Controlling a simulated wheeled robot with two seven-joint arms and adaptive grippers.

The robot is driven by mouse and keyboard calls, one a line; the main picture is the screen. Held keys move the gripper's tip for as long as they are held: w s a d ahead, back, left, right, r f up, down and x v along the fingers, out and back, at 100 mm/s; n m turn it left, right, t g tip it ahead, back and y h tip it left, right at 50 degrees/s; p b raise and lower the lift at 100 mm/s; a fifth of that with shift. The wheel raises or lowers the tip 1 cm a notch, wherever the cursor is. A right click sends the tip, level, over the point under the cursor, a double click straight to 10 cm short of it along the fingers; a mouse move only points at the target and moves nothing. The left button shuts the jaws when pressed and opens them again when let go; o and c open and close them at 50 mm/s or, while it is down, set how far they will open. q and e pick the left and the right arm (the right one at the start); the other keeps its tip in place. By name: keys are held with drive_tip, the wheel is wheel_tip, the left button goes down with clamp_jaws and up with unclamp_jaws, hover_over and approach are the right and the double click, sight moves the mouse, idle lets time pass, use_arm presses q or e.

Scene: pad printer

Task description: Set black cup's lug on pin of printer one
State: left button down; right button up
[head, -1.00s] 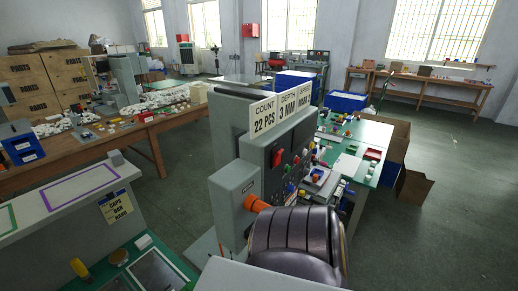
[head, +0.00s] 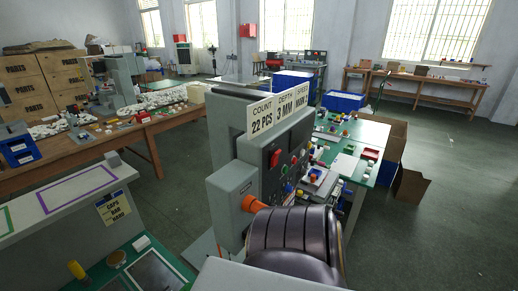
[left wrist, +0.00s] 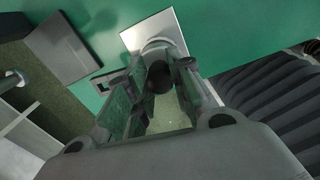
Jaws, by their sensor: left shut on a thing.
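In the left wrist view my left gripper (left wrist: 158,88) is shut on a small dark round thing, which looks like the black cup (left wrist: 159,77). Its lug cannot be made out. Just beyond the fingers is a pale round part (left wrist: 158,48) on a bright square plate (left wrist: 152,30), over a green surface. I cannot tell whether the cup touches that part, and no pin can be made out. In the head view a grey machine (head: 235,190) with an orange knob carries count, depth and speed signs; no number marks it as printer one. Neither gripper shows in the head view.
A dark ribbed thing (head: 292,240) fills the bottom middle, close to the machine; a ribbed surface (left wrist: 265,95) also shows at right in the wrist view. A bench with blue bins (head: 345,102) stands behind. A grey counter (head: 70,215) is at left.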

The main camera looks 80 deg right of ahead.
use_arm(q)
drive_tip(key=shift+r+p, duration=0.75)
drive_tip(key=shift+r, duration=0.75)
drive_tip(key=shift+r+p, duration=0.45)
drive_tip(key=shift+r, duration=0.4)
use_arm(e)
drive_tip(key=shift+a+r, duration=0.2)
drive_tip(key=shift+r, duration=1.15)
use_arm(q)
drive_tip(key=shift+r, duration=0.1)
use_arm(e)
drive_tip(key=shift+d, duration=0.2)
